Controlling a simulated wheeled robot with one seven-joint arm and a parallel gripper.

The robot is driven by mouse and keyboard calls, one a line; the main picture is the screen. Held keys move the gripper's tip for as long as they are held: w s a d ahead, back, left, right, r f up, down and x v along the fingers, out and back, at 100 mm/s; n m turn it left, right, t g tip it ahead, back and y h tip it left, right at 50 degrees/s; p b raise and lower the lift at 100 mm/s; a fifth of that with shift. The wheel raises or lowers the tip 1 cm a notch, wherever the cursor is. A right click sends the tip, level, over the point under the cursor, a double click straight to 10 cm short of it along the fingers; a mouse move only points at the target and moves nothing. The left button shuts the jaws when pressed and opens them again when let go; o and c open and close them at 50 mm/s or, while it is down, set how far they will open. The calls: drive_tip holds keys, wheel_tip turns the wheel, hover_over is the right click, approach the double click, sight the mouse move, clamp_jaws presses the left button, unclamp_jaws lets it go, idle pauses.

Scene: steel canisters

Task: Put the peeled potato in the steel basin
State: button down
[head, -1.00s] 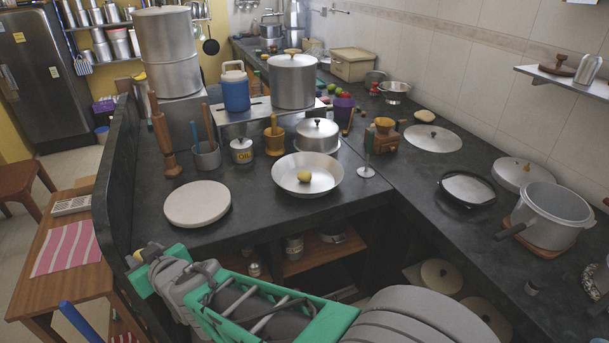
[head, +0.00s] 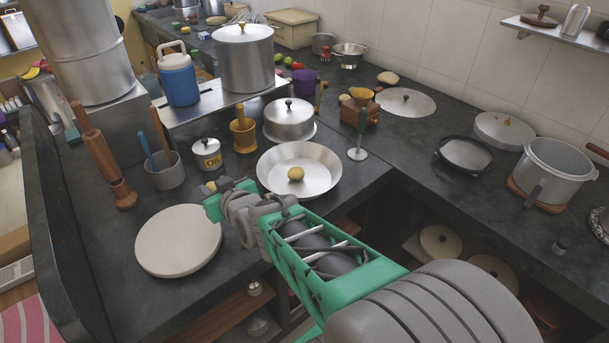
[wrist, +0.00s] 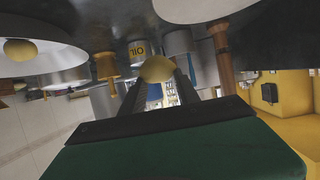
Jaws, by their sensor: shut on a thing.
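My gripper (head: 211,191) is over the counter between the round white board and the steel basin. It is shut on a pale yellow potato (wrist: 157,69), which shows between the two fingers in the wrist view. In the head view the held potato (head: 211,185) is a small yellow patch, mostly hidden by the gripper. The wide, shallow steel basin (head: 324,178) lies to the right of my gripper, apart from it. Another yellow potato (head: 296,174) sits inside the basin. The basin (wrist: 52,32) is at the upper left of the wrist view.
The white board (head: 178,240) lies left of my gripper. Behind stand an oil pot (head: 207,155), a wooden mortar (head: 243,136), a utensil cup (head: 166,172) and a lidded steel pot (head: 289,122).

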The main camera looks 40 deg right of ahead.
drive_tip(key=s+d+r+b, duration=0.25)
drive_tip(key=s+d, duration=0.35)
drive_tip(key=d, duration=0.5)
drive_tip(key=s+d+r+b, duration=0.1)
drive_tip(key=s+d+b, duration=0.2)
drive_tip(key=s+d, duration=0.6)
hover_over(318, 180)
drive_tip(key=f, duration=0.9)
drive_tip(key=shift+s+a+f, duration=0.15)
drive_tip(key=shift+s+a, duration=0.05)
drive_tip(key=shift+s, duration=0.15)
drive_tip(key=shift+w+d+f, duration=0.1)
drive_tip(key=shift+w+f, duration=0.1)
drive_tip(key=shift+f, duration=0.1)
drive_tip(key=shift+d+f, duration=0.1)
drive_tip(key=shift+f, duration=1.65)
drive_tip(key=c, duration=1.2)
unclamp_jaws()
drive_tip(key=shift+o, duration=0.2)
